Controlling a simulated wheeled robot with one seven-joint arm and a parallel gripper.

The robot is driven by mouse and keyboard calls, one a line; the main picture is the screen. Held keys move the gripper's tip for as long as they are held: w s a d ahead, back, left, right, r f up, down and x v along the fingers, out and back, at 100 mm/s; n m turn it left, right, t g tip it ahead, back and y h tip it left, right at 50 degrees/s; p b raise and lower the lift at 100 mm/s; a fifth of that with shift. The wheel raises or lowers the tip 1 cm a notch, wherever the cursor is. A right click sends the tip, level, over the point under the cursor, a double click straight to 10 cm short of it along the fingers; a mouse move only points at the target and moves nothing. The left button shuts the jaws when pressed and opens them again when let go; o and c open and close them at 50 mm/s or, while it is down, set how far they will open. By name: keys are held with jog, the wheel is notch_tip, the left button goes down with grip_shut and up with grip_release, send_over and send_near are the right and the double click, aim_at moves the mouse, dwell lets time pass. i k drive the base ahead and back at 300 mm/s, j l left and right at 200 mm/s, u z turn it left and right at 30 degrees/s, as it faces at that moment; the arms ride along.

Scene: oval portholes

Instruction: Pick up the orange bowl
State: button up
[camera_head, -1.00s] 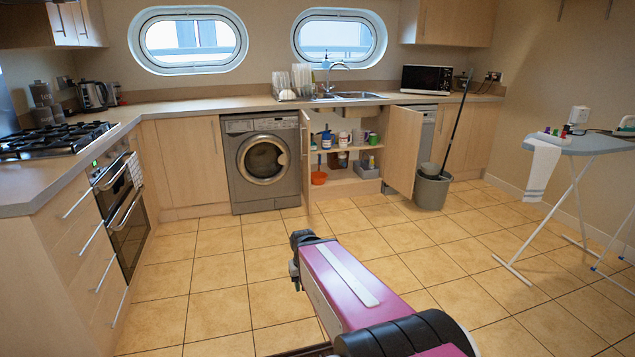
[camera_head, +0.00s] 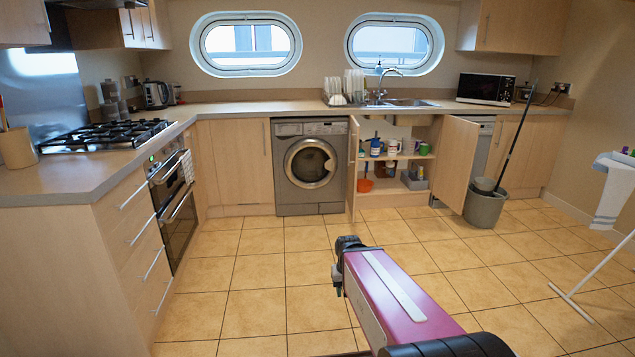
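The orange bowl (camera_head: 364,186) is small in the head view. It sits low at the left side of the open cupboard (camera_head: 377,202) under the sink, close to the left door's edge. A thin upright handle-like shape stands just above it. My pink arm reaches forward from the bottom right, well short of the cupboard. I cannot make out my gripper's fingers in this view.
The left cupboard door (camera_head: 353,170) and right door (camera_head: 457,163) stand open. Bottles and mugs fill the shelf, with a grey caddy (camera_head: 414,180) below. A washing machine (camera_head: 310,168) is to the left, a grey bucket (camera_head: 485,207) to the right. The tiled floor between is clear.

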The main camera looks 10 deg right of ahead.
aim_at(363, 185)
jog(key=i+l, duration=0.4)
jog(key=i, duration=0.2)
jog(key=i+l, duration=0.45)
jog(key=i, duration=0.15)
jog(key=i+l, duration=0.4)
jog(key=i, duration=0.25)
jog(key=i+l, duration=0.45)
jog(key=i, duration=0.15)
jog(key=i+l, duration=0.4)
jog(key=i, duration=0.2)
jog(key=i+l, duration=0.45)
jog(key=i, duration=0.15)
